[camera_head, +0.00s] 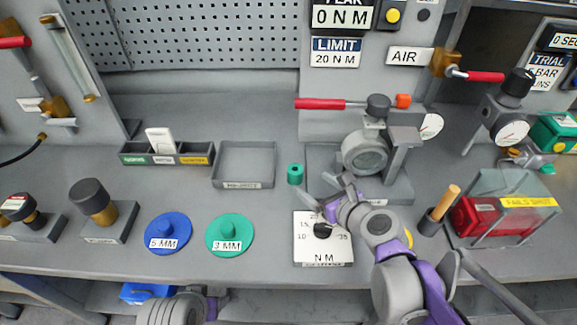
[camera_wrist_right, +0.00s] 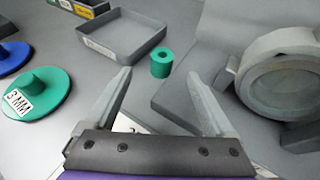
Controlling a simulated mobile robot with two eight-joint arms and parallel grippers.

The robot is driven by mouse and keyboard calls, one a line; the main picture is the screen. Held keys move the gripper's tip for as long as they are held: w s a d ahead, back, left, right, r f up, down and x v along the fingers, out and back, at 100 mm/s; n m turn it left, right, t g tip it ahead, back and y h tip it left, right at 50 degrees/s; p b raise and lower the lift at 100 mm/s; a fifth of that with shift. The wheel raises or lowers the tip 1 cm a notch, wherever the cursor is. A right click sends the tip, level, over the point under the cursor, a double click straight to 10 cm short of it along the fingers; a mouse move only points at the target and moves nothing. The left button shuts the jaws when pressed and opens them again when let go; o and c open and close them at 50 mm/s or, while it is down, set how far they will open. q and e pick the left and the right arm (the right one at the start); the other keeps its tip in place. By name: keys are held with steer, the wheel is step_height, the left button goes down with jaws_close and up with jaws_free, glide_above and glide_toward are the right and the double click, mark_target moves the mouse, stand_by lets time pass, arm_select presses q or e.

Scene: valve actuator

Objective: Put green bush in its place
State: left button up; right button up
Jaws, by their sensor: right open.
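The green bush (camera_head: 295,174), a small green cylinder with a hole in its top, stands upright on the grey bench right of the shallow grey tray (camera_head: 245,182). It also shows in the right wrist view (camera_wrist_right: 161,64), just beyond and between my open fingertips. My right gripper (camera_head: 329,191) is open and empty, to the right of and slightly nearer than the bush, above the bench and not touching it. Part of my left arm shows at the bottom edge, but its gripper jaws do not show.
A round-bodied valve fixture (camera_head: 366,152) with a red lever stands right of the bush. A white N M dial plate (camera_head: 323,250) lies under my right gripper. Green (camera_head: 230,246) and blue (camera_head: 169,245) discs lie at front left. A three-slot holder (camera_head: 166,158) stands behind them.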

mark_target(295, 169)
steer(key=x, duration=0.4)
steer(key=shift+f+b, duration=0.1)
steer(key=shift+b, duration=0.25)
steer(key=x, duration=0.5)
steer(key=shift+w+b, duration=0.3)
steer(key=shift+w, duration=0.15)
jaws_close()
